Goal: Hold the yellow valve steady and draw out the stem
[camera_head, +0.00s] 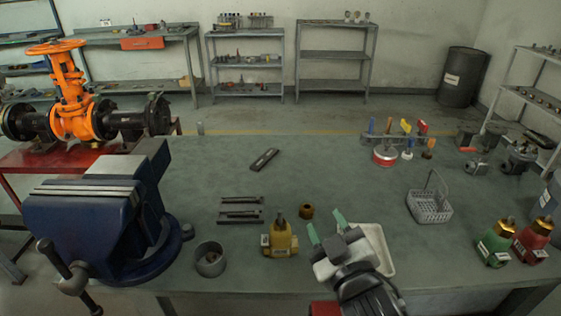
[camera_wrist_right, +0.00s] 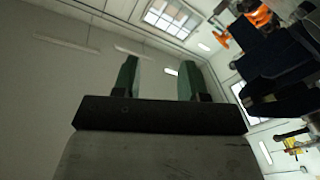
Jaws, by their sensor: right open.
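The yellow valve (camera_head: 281,241) stands upright on the workbench, left of my right gripper. Its dark stem (camera_head: 279,215) sticks up from the top of the body. A brass-brown nut (camera_head: 306,211) lies apart on the bench, just behind and right of the valve. My right gripper (camera_head: 326,226) is open and empty, with its green fingers to the right of the valve and not touching it. In the right wrist view the two fingers (camera_wrist_right: 157,78) are spread with nothing between them; a yellow object (camera_wrist_right: 293,146) at the right edge looks like the valve. My left gripper is not in view.
A blue vise (camera_head: 95,215) fills the bench's left side. A grey cup (camera_head: 210,260) and dark flat parts (camera_head: 240,214) lie left of the valve. A white tray (camera_head: 384,262) sits partly behind my right gripper. A wire basket (camera_head: 430,207), green valve (camera_head: 495,245) and red valve (camera_head: 532,243) stand farther right.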

